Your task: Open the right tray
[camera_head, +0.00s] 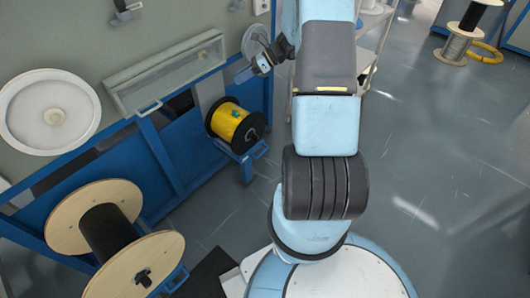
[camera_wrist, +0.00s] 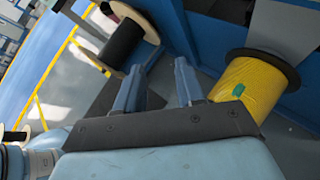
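My gripper (camera_wrist: 160,75) is open, with its two blue fingers apart and nothing between them. In the head view my gripper (camera_head: 262,63) is beside the blue machine's right end, above and to the right of the yellow cable spool (camera_head: 234,122). This spool also shows in the wrist view (camera_wrist: 250,86), right of the fingers and apart from them. A blue support (camera_head: 243,157) with a small handle stands below the spool at the machine's right; I cannot tell for sure whether it is the right tray.
A wooden-flanged spool with black cable (camera_head: 108,228) stands at lower left. A long clear-covered trough (camera_head: 168,75) and a white disc (camera_head: 48,112) are on the machine's top. A white shelf cart (camera_head: 368,55) stands behind my arm. The floor (camera_head: 440,170) at right is clear.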

